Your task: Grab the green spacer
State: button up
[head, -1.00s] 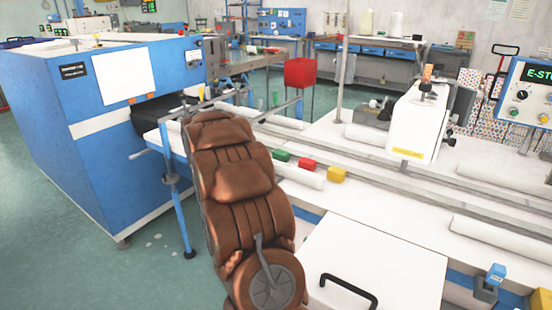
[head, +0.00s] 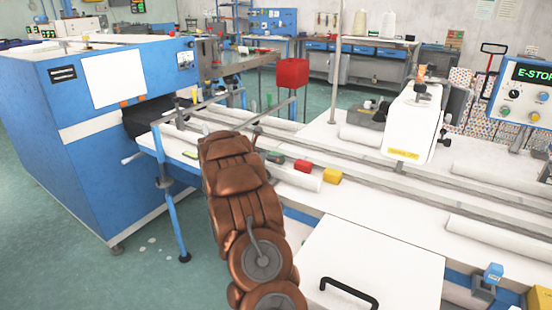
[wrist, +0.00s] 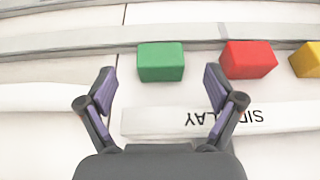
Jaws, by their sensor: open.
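The green spacer (wrist: 160,62) is a small block on the white surface in the wrist view. My gripper (wrist: 159,88) is open and empty, its two purple-padded fingers spread wide. The spacer lies just ahead of the fingertips, roughly centred between them and apart from both.
A red block (wrist: 249,59) sits right of the green one, with a yellow block (wrist: 309,60) beyond it. A long pale strip with lettering (wrist: 220,118) lies near the right finger. Rails (wrist: 130,38) run behind the blocks. A white sewing head (head: 411,125) stands to the right.

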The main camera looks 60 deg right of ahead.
aim_at(276, 154)
jog(key=shift+p+x, duration=0.65)
jog(key=shift+x, duration=1.25)
jog(key=shift+c, duration=0.4)
jog(key=c, duration=1.2)
